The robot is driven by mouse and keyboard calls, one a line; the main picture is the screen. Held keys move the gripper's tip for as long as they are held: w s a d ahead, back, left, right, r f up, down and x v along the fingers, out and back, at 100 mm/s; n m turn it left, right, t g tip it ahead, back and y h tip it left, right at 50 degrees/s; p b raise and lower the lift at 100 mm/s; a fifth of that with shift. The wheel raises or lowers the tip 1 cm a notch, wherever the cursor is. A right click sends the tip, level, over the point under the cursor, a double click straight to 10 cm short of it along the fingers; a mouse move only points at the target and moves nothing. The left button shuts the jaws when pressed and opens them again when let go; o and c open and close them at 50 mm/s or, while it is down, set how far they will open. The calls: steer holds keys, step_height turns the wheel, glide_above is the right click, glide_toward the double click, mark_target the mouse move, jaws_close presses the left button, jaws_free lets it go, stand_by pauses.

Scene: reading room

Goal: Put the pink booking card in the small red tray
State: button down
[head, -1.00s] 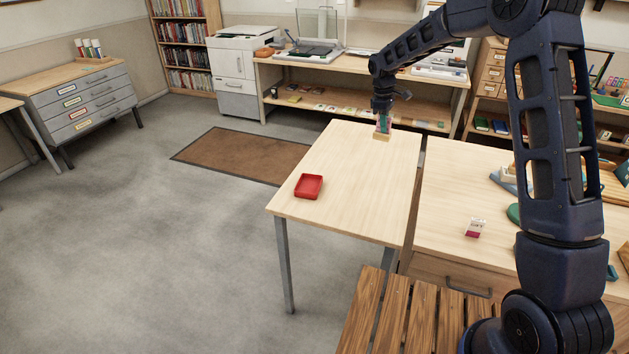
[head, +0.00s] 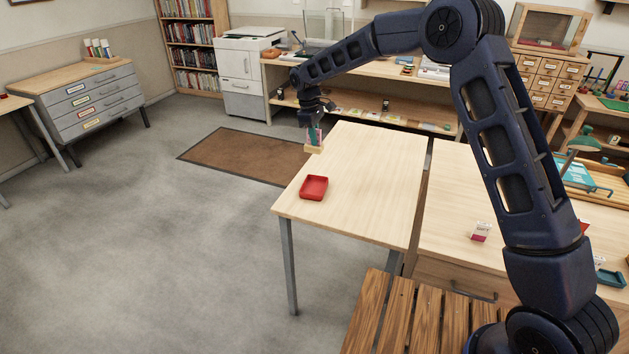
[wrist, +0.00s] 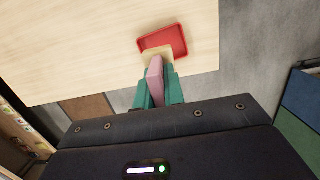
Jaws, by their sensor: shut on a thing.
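My gripper (head: 313,134) is shut on the pink booking card (wrist: 155,78), which stands between its teal fingers in the wrist view. A pale wooden block (head: 314,149) shows at the lower end of the card and appears to be carried with it. The block is by the far left edge of the light table, apparently above its top. The small red tray (head: 314,188) lies empty on that table, nearer the front. In the wrist view the red tray (wrist: 177,37) is just beyond the block, which covers part of its near side.
The light table (head: 375,180) is otherwise clear. A second table (head: 450,205) on the right bears a small white and pink item (head: 480,232) and teal things. A slatted wooden seat (head: 385,320) stands in front. A brown mat (head: 235,155) lies on the floor at left.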

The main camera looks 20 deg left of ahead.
mark_target(310, 143)
step_height(310, 143, down, 17)
steer(key=shift+f, duration=0.15)
stand_by(0.5)
steer(key=shift+f, duration=0.1)
steer(key=c, duration=1.5)
jaws_free()
steer(key=r, duration=0.4)
steer(key=a+r, duration=0.1)
steer(key=r, duration=0.7)
steer(key=shift+a, duration=0.4)
steer(key=shift+r, duration=0.1)
